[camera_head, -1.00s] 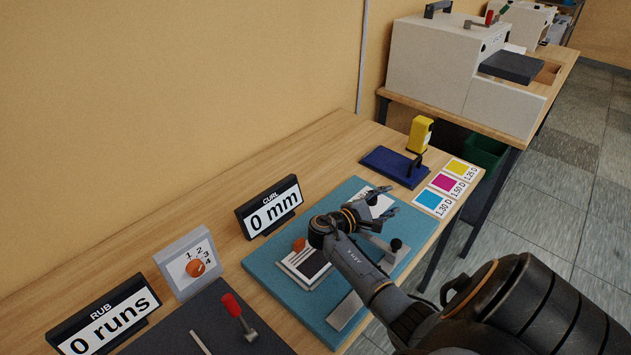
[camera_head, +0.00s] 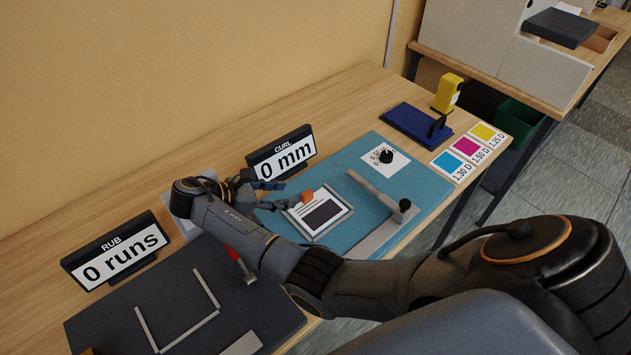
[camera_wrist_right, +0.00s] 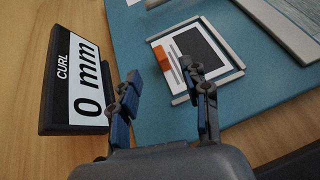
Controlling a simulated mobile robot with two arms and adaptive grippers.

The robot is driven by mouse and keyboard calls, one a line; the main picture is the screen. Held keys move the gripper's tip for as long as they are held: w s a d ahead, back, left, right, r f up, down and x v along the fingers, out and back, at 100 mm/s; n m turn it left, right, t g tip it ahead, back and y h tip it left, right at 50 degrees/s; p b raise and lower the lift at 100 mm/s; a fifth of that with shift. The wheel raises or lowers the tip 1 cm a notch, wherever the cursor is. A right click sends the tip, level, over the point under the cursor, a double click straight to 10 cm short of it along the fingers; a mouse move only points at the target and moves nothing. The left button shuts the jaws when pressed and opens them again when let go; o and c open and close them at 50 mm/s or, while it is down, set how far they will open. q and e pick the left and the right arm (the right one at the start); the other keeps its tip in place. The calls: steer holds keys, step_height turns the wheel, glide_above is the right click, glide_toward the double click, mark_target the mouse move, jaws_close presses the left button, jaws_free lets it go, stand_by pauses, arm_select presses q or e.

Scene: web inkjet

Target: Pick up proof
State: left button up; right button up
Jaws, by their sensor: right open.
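The proof seems to be the white card (camera_head: 320,213) with printed lines and a dark block, lying flat in a thin pale frame on the teal mat (camera_head: 352,232). An orange tab (camera_head: 307,194) sits at its edge. The card also shows in the right wrist view (camera_wrist_right: 208,54). My right gripper (camera_head: 290,188) is open and empty, its fingers pointing at the card from the left. In the right wrist view the gripper (camera_wrist_right: 161,70) has its fingertips spread at the card's tab side; its height above the mat is hard to tell. My left gripper is not in view.
The CURL sign (camera_head: 281,157) reading 0 mm stands close beside the right gripper. The RUB sign (camera_head: 118,252), a dark board (camera_head: 90,318) and a blue stand (camera_head: 415,125) are also on the table.

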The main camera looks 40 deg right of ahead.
mark_target(304, 194)
steer(key=shift+d+f, duration=0.25)
steer(key=shift+d, duration=0.15)
steer(key=p+x, duration=0.1)
steer(key=x, duration=0.5)
steer(key=shift+s+d, duration=0.1)
steer(key=shift+d+f, duration=0.15)
steer(key=shift+d, duration=0.1)
steer(key=shift+c, duration=0.2)
jaws_close()
